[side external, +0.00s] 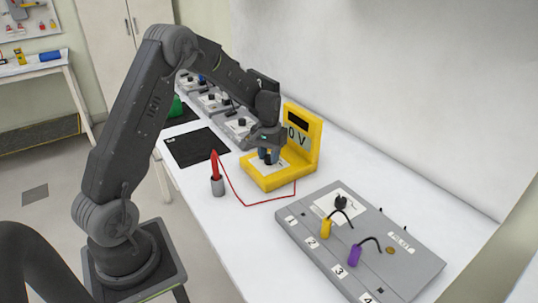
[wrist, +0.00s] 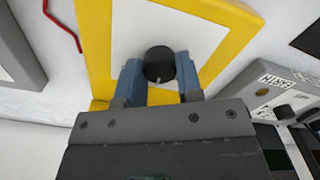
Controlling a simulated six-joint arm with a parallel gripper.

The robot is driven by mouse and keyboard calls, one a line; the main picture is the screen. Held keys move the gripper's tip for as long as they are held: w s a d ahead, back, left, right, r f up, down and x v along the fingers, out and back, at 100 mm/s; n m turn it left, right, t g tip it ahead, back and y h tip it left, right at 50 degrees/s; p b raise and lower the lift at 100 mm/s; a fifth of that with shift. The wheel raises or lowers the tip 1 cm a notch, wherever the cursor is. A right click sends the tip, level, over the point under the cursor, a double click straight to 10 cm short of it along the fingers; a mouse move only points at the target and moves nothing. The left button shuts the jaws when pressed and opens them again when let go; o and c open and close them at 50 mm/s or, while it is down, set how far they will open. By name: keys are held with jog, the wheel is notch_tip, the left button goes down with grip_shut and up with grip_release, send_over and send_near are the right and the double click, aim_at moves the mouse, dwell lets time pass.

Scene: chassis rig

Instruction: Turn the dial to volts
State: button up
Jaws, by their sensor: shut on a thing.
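The yellow meter (side external: 270,178) stands on the white bench, with an upright panel (side external: 301,135) that shows "0 V". Its black dial (wrist: 159,64) sits on a white plate (wrist: 200,30) with a yellow border. My gripper (side external: 268,155) is over the meter's base, pointing down. In the wrist view its two blue fingers (wrist: 159,75) are shut on the dial, one on each side. A small light pointer mark shows on the dial's near edge. I cannot read any labels around the dial.
A red probe (side external: 214,166) stands in a grey holder (side external: 218,186), its red lead running to the meter. A grey numbered chassis (side external: 400,255) with yellow and purple plugs lies in front. Grey boxes with knobs (side external: 240,124) and a black mat (side external: 196,147) lie behind.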

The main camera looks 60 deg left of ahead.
aim_at(269, 156)
jog(key=shift+m, duration=0.5)
jog(key=o, duration=0.9)
jog(key=shift+r, duration=6.9)
